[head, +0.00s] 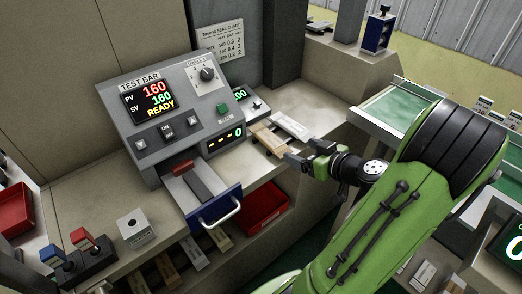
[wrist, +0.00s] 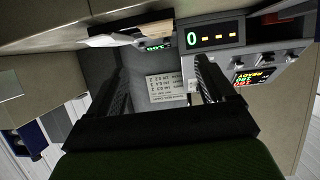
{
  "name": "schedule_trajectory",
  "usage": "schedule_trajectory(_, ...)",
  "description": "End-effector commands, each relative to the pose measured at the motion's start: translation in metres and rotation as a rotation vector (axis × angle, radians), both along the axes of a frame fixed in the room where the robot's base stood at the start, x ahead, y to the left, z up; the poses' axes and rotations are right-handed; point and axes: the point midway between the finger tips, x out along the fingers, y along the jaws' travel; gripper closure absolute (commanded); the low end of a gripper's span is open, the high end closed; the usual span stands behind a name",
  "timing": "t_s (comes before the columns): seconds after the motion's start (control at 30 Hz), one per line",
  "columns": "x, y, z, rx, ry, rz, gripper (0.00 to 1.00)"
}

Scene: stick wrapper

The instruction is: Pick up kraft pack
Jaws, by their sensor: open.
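A tan kraft pack (head: 270,139) lies on the counter beside the grey test machine, just left of a pale pack (head: 290,125). In the wrist view a tan pack (wrist: 148,28) shows at the top edge, with a whitish one (wrist: 112,40) beside it. My gripper (head: 305,156) is open and empty, close to the front right of the kraft pack and apart from it. In the wrist view the fingers of my gripper (wrist: 163,78) are spread, with nothing between them; the packs lie beyond the tips.
The test machine (head: 165,110) with its blue-fronted drawer (head: 215,205) stands left of the packs. A red bin (head: 262,207) and several packs (head: 222,234) sit lower down. A green-topped table (head: 400,103) is at the right.

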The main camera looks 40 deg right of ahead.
Motion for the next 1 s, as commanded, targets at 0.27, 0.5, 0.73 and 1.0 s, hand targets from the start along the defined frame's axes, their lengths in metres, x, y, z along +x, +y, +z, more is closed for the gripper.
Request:
schedule_trajectory(0.27, 0.065, 0.001, -0.026, 0.002, 0.002, 0.009, 0.17)
schedule_trajectory(0.5, 0.095, 0.0, -0.038, 0.002, 0.003, 0.008, 0.17)
schedule_trajectory(0.73, 0.129, -0.001, -0.052, 0.002, 0.004, 0.006, 0.17)
schedule_trajectory(1.0, 0.13, -0.002, -0.053, 0.003, 0.005, 0.003, 0.25)
